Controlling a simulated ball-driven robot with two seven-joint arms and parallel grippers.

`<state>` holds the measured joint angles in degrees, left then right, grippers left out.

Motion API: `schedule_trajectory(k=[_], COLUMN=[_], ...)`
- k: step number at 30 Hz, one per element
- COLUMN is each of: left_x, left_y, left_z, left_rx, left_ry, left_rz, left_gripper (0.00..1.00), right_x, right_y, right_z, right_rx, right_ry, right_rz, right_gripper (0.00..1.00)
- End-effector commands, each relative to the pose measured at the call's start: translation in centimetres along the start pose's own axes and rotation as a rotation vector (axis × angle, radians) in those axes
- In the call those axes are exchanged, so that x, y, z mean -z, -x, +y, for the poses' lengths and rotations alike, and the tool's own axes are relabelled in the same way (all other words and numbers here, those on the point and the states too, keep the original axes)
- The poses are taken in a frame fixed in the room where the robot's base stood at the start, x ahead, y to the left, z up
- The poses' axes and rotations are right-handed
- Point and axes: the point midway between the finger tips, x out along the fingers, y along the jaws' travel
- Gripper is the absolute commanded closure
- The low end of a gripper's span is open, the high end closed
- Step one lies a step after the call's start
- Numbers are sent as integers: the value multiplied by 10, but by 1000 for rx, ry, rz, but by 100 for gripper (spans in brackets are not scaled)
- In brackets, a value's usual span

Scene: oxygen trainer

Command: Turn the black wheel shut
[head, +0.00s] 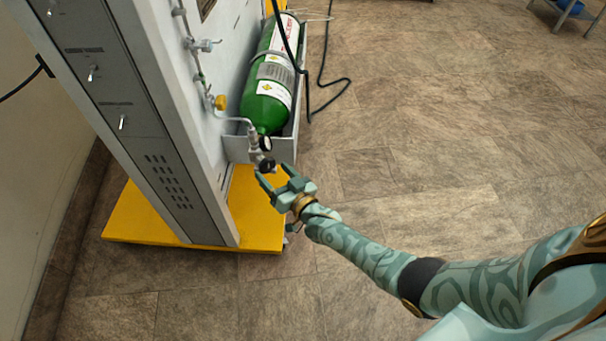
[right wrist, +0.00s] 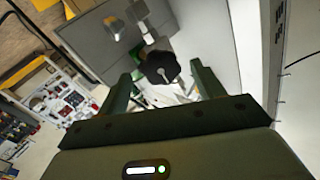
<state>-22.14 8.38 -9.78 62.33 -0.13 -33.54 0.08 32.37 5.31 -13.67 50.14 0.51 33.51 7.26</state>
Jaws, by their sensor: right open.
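The black wheel (head: 267,166) is a small knob at the lower end of the metal valve fitting in front of the green cylinder (head: 267,105). In the right wrist view the black wheel (right wrist: 158,67) is lobed and sits between my two finger tips, a little beyond them. My right gripper (head: 272,175) is open, its fingers pointing at the wheel, one to each side. I see no clear contact. The right gripper (right wrist: 161,76) is empty in the wrist view. My left gripper is not in view.
A grey panel cabinet (head: 112,92) stands on a yellow base (head: 262,212) to the left. A yellow knob (head: 220,102) and thin pipes run along its side. A black hose (head: 323,85) hangs by the cylinder.

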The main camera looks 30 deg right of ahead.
Motion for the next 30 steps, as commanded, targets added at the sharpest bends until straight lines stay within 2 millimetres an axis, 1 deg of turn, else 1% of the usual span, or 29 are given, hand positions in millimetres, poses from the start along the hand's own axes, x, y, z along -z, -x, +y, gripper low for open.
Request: schedule_trajectory(k=[1, 3, 6, 9, 12, 15, 18, 21, 30], left_x=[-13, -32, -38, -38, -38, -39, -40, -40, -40], left_y=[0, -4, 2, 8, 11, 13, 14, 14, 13], left_z=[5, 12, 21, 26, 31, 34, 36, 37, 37], left_rx=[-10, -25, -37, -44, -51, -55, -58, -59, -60], left_ry=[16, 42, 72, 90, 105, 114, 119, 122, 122], left_rz=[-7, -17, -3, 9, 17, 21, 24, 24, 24], left_gripper=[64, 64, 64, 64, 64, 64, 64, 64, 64], right_x=[5, 6, 8, 6, 4, 2, 0, 0, -1], right_y=[10, 23, 54, 80, 102, 117, 126, 129, 130], right_z=[-1, -2, -2, -2, -1, -1, 0, 0, 0], right_rx=[1, 1, 1, 0, 0, 0, 0, 0, -1], right_ry=[2, 2, 1, 1, 1, 0, 0, 0, 0], right_rz=[1, 2, 1, 1, 0, -1, -2, -2, -3], right_gripper=[33, 33, 33, 33, 33, 33, 33, 33, 33])
